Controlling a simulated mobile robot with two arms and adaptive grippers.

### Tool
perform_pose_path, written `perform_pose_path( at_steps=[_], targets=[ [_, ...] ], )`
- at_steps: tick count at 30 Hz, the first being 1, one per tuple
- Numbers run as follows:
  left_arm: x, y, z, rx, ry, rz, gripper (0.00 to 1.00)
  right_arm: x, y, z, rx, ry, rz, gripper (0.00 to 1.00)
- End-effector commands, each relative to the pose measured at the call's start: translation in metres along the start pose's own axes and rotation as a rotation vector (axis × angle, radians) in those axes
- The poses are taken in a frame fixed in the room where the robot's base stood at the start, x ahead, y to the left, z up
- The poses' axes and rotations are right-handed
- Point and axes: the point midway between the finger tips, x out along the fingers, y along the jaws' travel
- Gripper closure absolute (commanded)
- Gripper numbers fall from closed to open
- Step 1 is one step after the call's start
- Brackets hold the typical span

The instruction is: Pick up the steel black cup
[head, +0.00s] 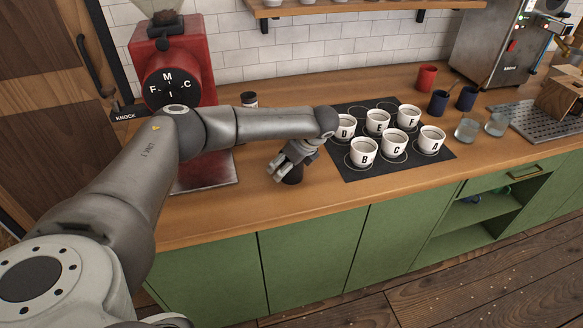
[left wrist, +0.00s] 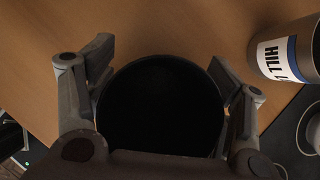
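The steel black cup (head: 293,176) stands on the wooden counter near its front edge, left of the black mat. In the head view my left gripper (head: 283,160) is right over it and hides much of it. In the left wrist view the cup (left wrist: 160,105) shows as a dark round shape between the two fingers (left wrist: 163,75). The fingers are spread wide, one on each side, close to its wall. I see no clear grip on it. My right gripper is not in view.
A black mat (head: 433,163) with several white lettered cups lies just right of the gripper. A labelled jar (head: 249,100) stands behind, also in the wrist view (left wrist: 288,50). A red grinder (head: 185,52) stands left. Glasses and coloured cups stand further right.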

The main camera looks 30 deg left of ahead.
Motion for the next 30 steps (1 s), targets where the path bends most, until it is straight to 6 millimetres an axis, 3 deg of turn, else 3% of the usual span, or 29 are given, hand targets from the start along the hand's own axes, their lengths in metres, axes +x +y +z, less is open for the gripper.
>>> perform_pose_path(
  at_steps=[1,7,22,30],
  targets=[
    [0.0,0.0,0.0,0.0,0.0,0.0,0.37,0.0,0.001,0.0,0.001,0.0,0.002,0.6],
    [0.0,0.0,0.0,0.0,0.0,0.0,0.63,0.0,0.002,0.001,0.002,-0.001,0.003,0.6],
    [-0.003,0.0,0.002,-0.001,0.0,0.001,0.64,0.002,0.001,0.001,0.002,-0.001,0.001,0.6],
    [-0.03,0.001,0.016,-0.002,0.002,-0.002,0.64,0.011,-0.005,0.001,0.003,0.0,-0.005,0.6]
  ],
)
